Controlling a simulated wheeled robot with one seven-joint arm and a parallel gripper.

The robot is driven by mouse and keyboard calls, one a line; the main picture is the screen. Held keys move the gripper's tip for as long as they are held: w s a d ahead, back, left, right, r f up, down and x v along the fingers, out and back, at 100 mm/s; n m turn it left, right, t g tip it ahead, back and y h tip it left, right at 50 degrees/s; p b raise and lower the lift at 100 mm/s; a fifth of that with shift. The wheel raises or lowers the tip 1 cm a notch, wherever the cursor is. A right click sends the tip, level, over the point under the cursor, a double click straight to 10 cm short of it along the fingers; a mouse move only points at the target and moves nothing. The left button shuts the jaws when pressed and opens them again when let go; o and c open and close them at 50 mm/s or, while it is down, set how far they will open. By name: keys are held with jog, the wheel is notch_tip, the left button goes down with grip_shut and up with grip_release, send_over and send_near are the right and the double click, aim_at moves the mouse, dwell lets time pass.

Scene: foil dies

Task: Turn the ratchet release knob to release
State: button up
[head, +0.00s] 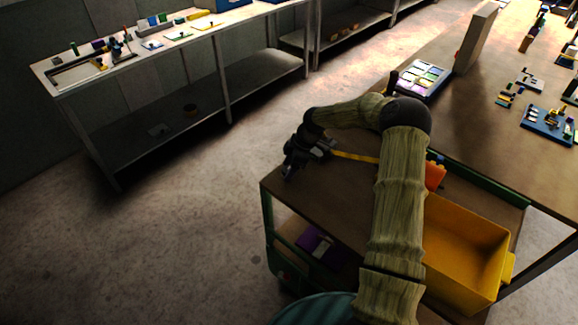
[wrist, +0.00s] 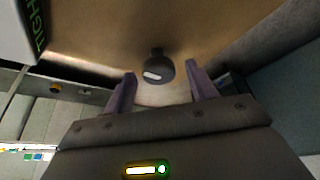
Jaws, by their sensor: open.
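In the wrist view a dark round knob (wrist: 158,70) with a white mark on its face stands out from a brown surface. My gripper (wrist: 161,78) is open, one finger on each side of the knob's lower part. The knob appears between the fingertips; I cannot tell whether either finger touches it. A white block (wrist: 18,32) with green lettering, partly cut off, shows at the upper left. In the head view my gripper (head: 302,158) is over the left part of the cart top (head: 330,188), by the end of a yellow strap (head: 355,157). The knob cannot be made out there.
An orange object (head: 435,175) and a yellow bin (head: 462,240) stand on the cart right of my arm. A purple item (head: 318,240) lies on its lower shelf. A workbench (head: 476,105) with trays is behind. Open floor (head: 180,230) lies left of the cart.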

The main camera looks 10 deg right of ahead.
jog(key=c, duration=1)
jog(key=shift+m, duration=0.5)
jog(key=m+t+b, duration=0.1)
jog(key=m+b, duration=0.1)
jog(key=m, duration=0.1)
jog(key=shift+s+t+h, duration=0.1)
jog(key=shift+t+h, duration=0.2)
jog(key=m+t+b, duration=0.1)
jog(key=m, duration=0.2)
jog(key=m+h+b, duration=0.1)
jog(key=m+b, duration=0.1)
jog(key=shift+a+m+t, duration=0.15)
jog(key=shift+m+t, duration=0.25)
jog(key=m+h, duration=0.1)
jog(key=m, duration=0.1)
jog(key=m+h+b, duration=0.1)
jog(key=m, duration=0.1)
jog(key=shift+a+t+b, duration=0.15)
jog(key=shift+t+b, duration=0.15)
jog(key=shift+r+m+h, duration=0.15)
jog(key=shift+m+h, duration=0.65)
jog(key=shift+m, duration=1.3)
